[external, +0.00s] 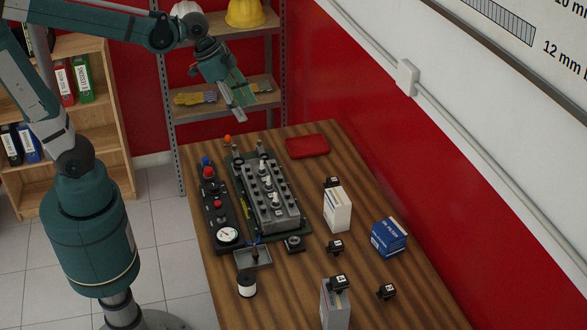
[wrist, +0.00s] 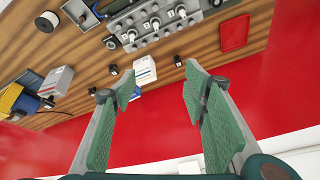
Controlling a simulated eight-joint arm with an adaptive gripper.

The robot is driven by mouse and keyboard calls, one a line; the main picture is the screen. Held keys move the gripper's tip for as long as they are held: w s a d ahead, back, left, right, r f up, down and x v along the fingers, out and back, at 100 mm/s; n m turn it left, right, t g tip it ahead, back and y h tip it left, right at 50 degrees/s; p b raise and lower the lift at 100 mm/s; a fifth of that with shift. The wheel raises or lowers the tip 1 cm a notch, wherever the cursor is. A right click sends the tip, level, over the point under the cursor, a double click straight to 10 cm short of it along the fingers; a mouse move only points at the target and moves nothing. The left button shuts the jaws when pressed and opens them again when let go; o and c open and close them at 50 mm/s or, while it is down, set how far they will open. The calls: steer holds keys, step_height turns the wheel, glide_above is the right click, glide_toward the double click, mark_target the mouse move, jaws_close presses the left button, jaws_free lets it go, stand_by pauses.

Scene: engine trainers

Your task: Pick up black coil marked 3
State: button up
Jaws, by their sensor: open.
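Several small black coils with white marks are in the external view. The marks are too small to read, so I cannot tell which is coil 3. In the wrist view, small black coils (wrist: 113,70) show beyond the fingers. My gripper (external: 240,108) is open and empty, high above the table's far left end; its green-padded fingers spread wide in the wrist view (wrist: 157,78).
The grey engine block (external: 270,200) stands on the wooden table with a gauge panel (external: 218,205) to its left. A white box (external: 338,209), blue box (external: 389,237), grey box (external: 335,308), red tray (external: 307,146) and white spool (external: 247,284) stand around it. A red wall is at right.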

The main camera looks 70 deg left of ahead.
steer(key=w+f+m+g+b, duration=0.1)
steer(key=w+f+m, duration=0.3)
steer(key=w, duration=0.6)
steer(key=m+g+h+b, duration=0.2)
steer(key=m+g+h, duration=0.2)
steer(key=m, duration=0.6)
glide_toward(333, 179)
steer(key=d+x, duration=0.1)
steer(key=x, duration=0.2)
steer(key=shift+w+a+r+y, duration=0.1)
steer(key=shift+a+r+y, duration=0.2)
steer(key=shift+f+n, duration=0.1)
steer(key=shift+n, duration=0.2)
steer(key=shift+x, duration=1.2)
steer(key=shift+f, duration=0.1)
steer(key=shift+x, duration=2.55)
